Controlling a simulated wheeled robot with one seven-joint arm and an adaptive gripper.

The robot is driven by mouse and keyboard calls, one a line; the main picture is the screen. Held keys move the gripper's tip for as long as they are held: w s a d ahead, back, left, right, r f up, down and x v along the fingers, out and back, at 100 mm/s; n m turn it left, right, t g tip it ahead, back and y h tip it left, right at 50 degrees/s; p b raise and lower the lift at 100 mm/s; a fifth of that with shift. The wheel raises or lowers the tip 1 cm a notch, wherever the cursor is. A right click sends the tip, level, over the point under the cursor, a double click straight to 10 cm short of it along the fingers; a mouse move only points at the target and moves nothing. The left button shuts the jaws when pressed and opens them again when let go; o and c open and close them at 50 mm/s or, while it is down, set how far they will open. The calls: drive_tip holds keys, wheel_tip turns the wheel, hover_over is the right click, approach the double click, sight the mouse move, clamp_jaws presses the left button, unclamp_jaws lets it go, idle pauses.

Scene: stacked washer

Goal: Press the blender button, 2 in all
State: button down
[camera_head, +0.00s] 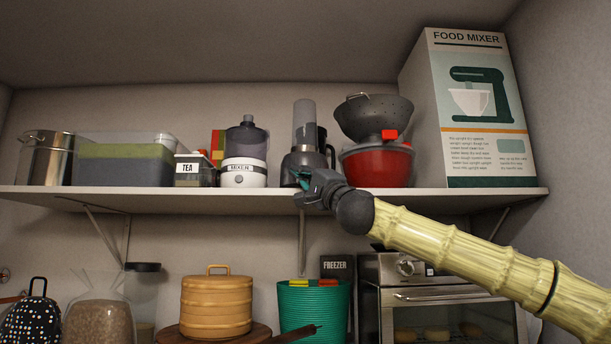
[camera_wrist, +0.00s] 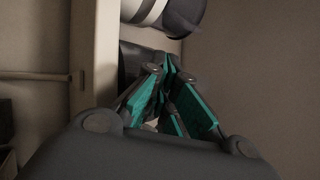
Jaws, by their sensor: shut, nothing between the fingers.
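A dark grey blender (camera_head: 304,158) with a tall cylindrical top stands on the shelf (camera_head: 440,201) in the head view. My gripper (camera_head: 300,177) is shut and empty, with its teal-padded fingertips in front of the blender's lower part. The blender's button is not visible; the gripper covers part of the base. In the wrist view my gripper's fingers (camera_wrist: 168,64) converge toward a dark surface (camera_wrist: 133,62) beside the shelf edge (camera_wrist: 94,70), likely the blender's base. I cannot tell whether the fingertips touch it.
A red bowl with a colander (camera_head: 377,165) stands to the right, close to my wrist. A toaster oven (camera_head: 440,295) and a green basket (camera_head: 313,305) are below the shelf.

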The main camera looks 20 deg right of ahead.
drive_tip(key=shift+s+a, duration=0.15)
drive_tip(key=shift+s, duration=0.45)
drive_tip(key=s+b, duration=0.1)
drive_tip(key=s, duration=0.1)
drive_tip(key=s+a+b, duration=0.1)
drive_tip(key=s, duration=0.2)
drive_tip(key=shift+a, duration=0.2)
drive_tip(key=shift+w, duration=0.15)
idle(1.8)
